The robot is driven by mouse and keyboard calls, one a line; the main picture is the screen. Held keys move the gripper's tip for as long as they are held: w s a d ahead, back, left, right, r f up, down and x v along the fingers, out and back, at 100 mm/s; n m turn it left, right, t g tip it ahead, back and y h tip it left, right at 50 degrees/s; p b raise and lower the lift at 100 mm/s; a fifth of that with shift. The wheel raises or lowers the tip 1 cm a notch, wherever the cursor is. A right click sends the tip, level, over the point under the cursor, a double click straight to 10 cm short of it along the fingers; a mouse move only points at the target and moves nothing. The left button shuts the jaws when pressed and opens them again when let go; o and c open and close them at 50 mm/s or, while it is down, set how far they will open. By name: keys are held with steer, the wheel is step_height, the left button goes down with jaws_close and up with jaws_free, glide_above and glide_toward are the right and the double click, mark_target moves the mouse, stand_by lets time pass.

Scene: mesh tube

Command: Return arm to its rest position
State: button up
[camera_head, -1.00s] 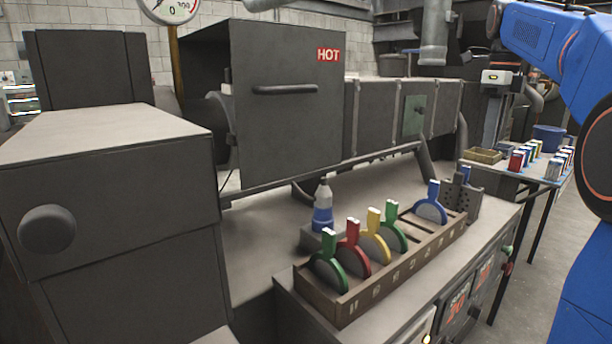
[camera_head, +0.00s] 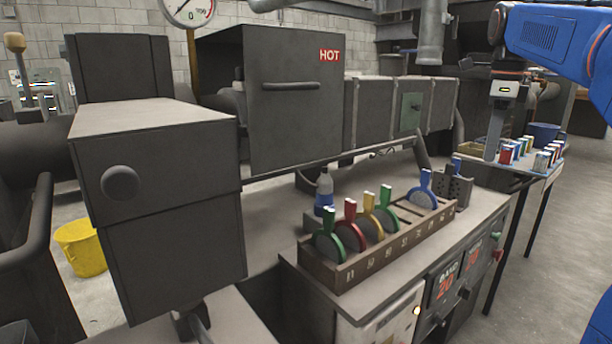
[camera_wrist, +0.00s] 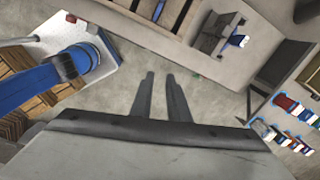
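My blue arm (camera_head: 550,38) reaches in from the right edge in the head view. From its end my grey gripper hangs down in front of the far table; its fingertips are hard to make out there. In the wrist view my gripper (camera_wrist: 160,77) shows two dark parallel fingers with a gap between them. Nothing is between them, and bare concrete floor lies beyond. The gripper is clear of the paddle rack (camera_head: 390,250) and of the bench.
A dark cabinet marked HOT (camera_head: 290,110) stands behind the bench. A side table (camera_head: 545,178) bears coloured cans. A yellow bucket (camera_head: 80,248) is at left. Open floor (camera_head: 560,240) lies at right.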

steer(key=s+a+f+n+t, duration=0.1)
steer(key=s+a+f+n, duration=0.3)
steer(key=s+f+n, duration=0.4)
steer(key=s+a+f+n+t, duration=0.1)
steer(key=s+a+f+n, duration=0.3)
steer(key=s+f+n, duration=0.4)
steer(key=s+a+f+n+t, duration=0.2)
steer(key=s+a+f+n, duration=0.3)
steer(key=s+f+n, duration=0.4)
step_height(320, 180, down, 6)
steer(key=shift+s+f, duration=0.1)
steer(key=shift+s, duration=0.95)
